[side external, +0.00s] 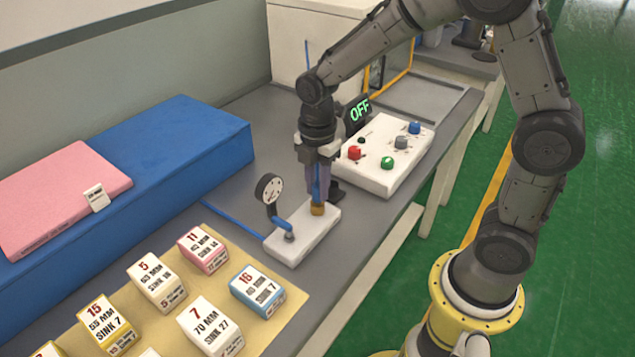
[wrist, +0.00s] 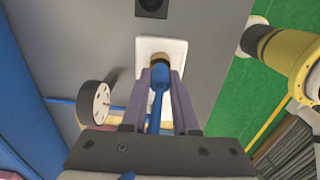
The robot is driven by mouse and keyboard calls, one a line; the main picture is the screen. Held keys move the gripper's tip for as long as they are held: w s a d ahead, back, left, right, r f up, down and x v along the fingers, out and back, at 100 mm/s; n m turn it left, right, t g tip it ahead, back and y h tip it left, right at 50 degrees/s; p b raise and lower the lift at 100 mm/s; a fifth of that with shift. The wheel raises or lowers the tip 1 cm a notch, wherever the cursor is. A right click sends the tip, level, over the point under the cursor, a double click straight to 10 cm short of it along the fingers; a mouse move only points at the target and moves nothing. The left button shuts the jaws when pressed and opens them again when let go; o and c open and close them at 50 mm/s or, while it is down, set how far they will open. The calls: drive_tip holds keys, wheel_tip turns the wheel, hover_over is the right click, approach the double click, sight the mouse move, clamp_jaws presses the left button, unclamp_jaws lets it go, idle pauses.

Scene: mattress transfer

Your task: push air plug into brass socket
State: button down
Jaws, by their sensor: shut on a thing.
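The brass socket (side external: 317,208) stands upright on a white block (side external: 297,246) on the grey bench. It also shows in the wrist view (wrist: 160,58), just beyond my fingertips. My gripper (side external: 318,190) points down above the block and is shut on the blue air plug (wrist: 160,80), which has a blue hose (wrist: 155,118) running back from it. The plug is right at the top of the brass socket and lined up with it. How deep its tip sits cannot be told. In the side view my fingers mostly hide the plug.
A round dial gauge (side external: 269,188) and a blue elbow fitting (side external: 283,226) stand at the block's left. Labelled foam blocks (side external: 204,250) lie in front; a blue mattress (side external: 130,190) bears a pink slab (side external: 60,195).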

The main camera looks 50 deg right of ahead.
sight(318, 184)
drive_tip(key=shift+f, duration=0.45)
drive_tip(key=c, duration=0.6)
unclamp_jaws()
wheel_tip(318, 184, up, 14)
